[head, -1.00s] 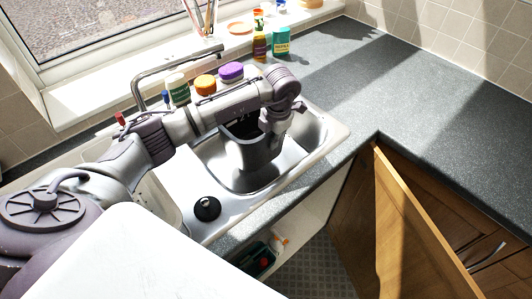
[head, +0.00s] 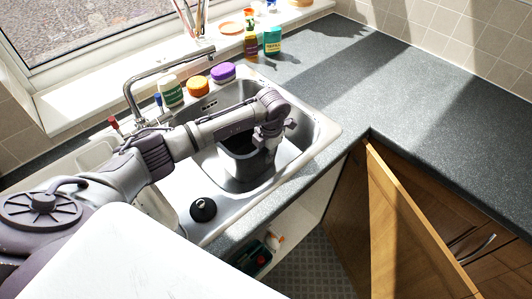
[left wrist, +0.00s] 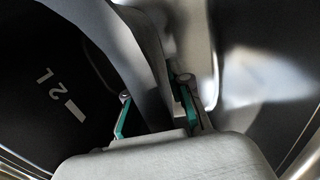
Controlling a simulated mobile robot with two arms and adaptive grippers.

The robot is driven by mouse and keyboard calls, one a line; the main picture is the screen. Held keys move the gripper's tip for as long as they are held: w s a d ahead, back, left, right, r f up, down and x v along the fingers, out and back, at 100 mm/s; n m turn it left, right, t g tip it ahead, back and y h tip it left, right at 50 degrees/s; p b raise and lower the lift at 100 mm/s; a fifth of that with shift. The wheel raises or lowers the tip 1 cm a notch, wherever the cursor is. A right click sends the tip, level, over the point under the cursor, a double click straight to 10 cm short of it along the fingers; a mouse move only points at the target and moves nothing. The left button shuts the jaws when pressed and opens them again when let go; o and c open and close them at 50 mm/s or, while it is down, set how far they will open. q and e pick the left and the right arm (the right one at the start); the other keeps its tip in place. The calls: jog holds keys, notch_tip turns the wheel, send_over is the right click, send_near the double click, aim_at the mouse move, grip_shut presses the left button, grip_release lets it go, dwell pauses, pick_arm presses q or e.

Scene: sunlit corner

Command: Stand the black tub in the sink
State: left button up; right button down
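The black tub (head: 243,168) is inside the steel sink (head: 306,152) in the head view and looks upright, its base seemingly on the basin floor. My left arm hides part of its rim. In the left wrist view the tub's dark inside (left wrist: 45,75) shows a "2 L" mark. My left gripper (head: 266,146) is at the tub's rim. In the left wrist view its teal-padded fingers (left wrist: 157,112) stand apart on either side of the tub wall, with space showing beside it, so it looks open. My right gripper is not in view.
The tap (head: 165,70) stands behind the sink. An orange-lidded jar (head: 197,86), a purple-lidded jar (head: 223,73) and a green-labelled bottle (head: 171,91) line the back edge. A black round stopper (head: 203,209) lies at the front left. A cupboard door (head: 405,220) hangs open. The right worktop (head: 440,120) is clear.

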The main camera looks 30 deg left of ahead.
pick_arm(q)
jog(key=shift+o, duration=0.3)
jog(key=shift+r, duration=0.1)
jog(key=shift+r, duration=0.2)
jog(key=r+b, duration=0.1)
jog(key=r, duration=0.6)
jog(key=d+r+b, duration=0.1)
jog(key=r, duration=0.2)
jog(key=shift+s+r+b, duration=0.15)
jog(key=shift+r+b, duration=0.1)
jog(key=shift+b, duration=0.05)
jog(key=shift+d+r, duration=0.1)
jog(key=shift+r, duration=0.5)
